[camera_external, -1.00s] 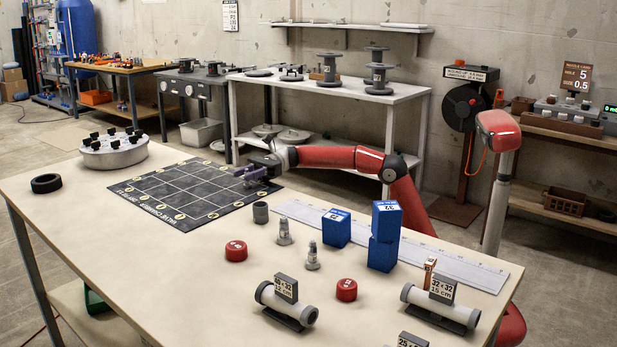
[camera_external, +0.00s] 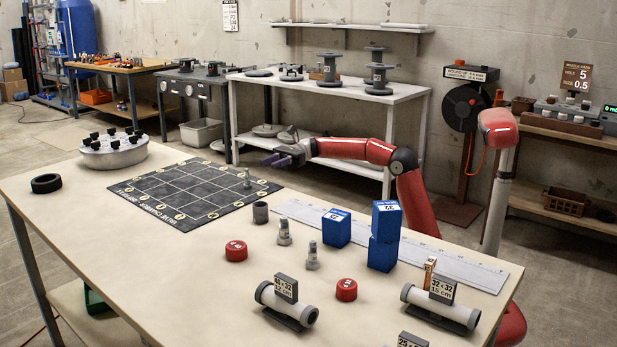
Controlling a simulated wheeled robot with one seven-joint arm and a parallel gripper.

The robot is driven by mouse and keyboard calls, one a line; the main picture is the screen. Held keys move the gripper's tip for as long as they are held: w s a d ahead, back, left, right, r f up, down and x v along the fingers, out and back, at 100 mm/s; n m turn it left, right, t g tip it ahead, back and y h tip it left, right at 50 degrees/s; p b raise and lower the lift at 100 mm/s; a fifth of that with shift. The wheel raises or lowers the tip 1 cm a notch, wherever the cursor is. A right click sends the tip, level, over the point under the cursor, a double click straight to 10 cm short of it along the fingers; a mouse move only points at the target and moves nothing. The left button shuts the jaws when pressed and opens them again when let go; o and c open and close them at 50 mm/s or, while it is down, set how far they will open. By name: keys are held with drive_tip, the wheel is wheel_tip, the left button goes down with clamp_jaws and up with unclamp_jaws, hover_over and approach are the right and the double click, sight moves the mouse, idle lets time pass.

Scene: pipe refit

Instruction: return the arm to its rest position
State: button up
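My gripper (camera_external: 274,160) is at the end of my red arm (camera_external: 350,150), raised above the far right edge of the dark grid mat (camera_external: 180,192). Its purple-grey fingers point left and look parted, with nothing seen between them. A small grey fitting (camera_external: 247,178) stands upright on the mat's right side, a little left of and below my gripper in the picture, apart from it. My arm is bent at the elbow, over the table's back edge.
A white bench (camera_external: 330,85) stands behind.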

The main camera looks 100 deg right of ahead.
idle(0.5)
drive_tip(key=s+a+f+n+g+h+p, duration=0.3)
drive_tip(key=s+a+f+n, duration=0.4)
drive_tip(key=s+n, duration=0.3)
drive_tip(key=s+a+f+n+g+h+p, duration=0.3)
drive_tip(key=s+a+f+n+g+h, duration=0.2)
drive_tip(key=s, duration=1)
drive_tip(key=a+f+n+h, duration=0.2)
drive_tip(key=a+n, duration=0.2)
drive_tip(key=n, duration=0.1)
drive_tip(key=shift+s+n+h, duration=0.15)
drive_tip(key=shift+n+h, duration=0.15)
drive_tip(key=shift+o, duration=0.3)
drive_tip(key=s+f+n, duration=0.1)
drive_tip(key=n, duration=0.1)
drive_tip(key=s+f+n+h, duration=0.1)
drive_tip(key=s, duration=0.1)
drive_tip(key=s+f+n+h, duration=0.1)
drive_tip(key=n, duration=0.1)
drive_tip(key=shift+s+a+f+n+t+p, duration=0.15)
drive_tip(key=shift+s+f+n+t+p, duration=0.05)
drive_tip(key=shift+s+n+t+p, duration=0.15)
drive_tip(key=shift+o, duration=0.5)
drive_tip(key=shift+s+f+n, duration=0.2)
drive_tip(key=shift+f+n, duration=0.05)
drive_tip(key=shift+n, duration=0.1)
